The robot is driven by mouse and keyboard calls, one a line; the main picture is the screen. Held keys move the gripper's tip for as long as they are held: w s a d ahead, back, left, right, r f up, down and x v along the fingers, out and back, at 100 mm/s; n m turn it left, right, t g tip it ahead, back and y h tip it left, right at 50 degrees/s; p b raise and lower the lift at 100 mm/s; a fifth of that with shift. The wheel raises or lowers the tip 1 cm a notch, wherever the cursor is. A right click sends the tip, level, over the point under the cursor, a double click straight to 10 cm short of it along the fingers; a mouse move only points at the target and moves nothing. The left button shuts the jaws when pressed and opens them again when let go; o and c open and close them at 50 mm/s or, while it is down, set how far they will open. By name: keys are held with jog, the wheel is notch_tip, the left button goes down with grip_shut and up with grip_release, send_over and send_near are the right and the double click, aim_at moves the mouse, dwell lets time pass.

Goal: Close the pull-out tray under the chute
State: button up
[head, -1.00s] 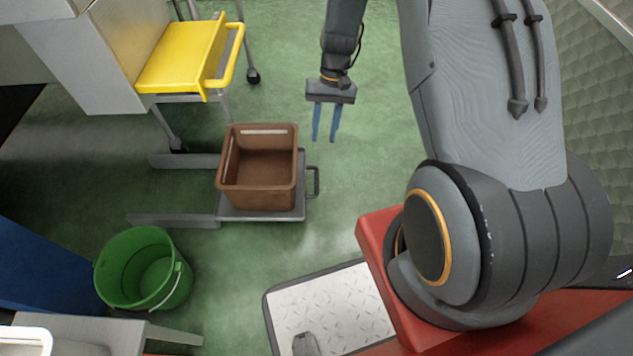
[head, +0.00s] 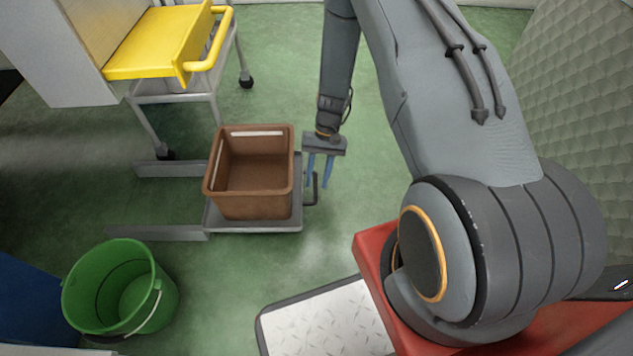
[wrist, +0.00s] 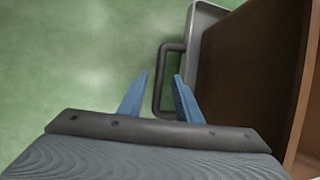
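A low grey pull-out tray (head: 255,226) is extended to the right of two grey floor rails (head: 158,233). A brown crate (head: 255,205) sits on it. The tray's dark bar handle (head: 314,190) sticks out on its right side; the handle shows in the wrist view (wrist: 172,46) too. My gripper (head: 317,186) is open and empty at the handle. In the wrist view my gripper (wrist: 160,90) has one blue finger on either side of the handle's long bar, with a gap visible. The fingers partly hide the handle in the head view.
A yellow tray with a yellow handle (head: 219,45) is on a wheeled grey frame (head: 180,92), upper left. A green bucket (head: 120,290) stands lower left. A metal tread plate (head: 325,320) lies in front. Green floor behind my gripper is clear.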

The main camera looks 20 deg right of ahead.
jog(key=shift+s+a+f, duration=0.1)
jog(key=shift+s+f, duration=0.05)
jog(key=shift+f, duration=0.3)
jog(key=shift+c, duration=0.3)
grip_shut()
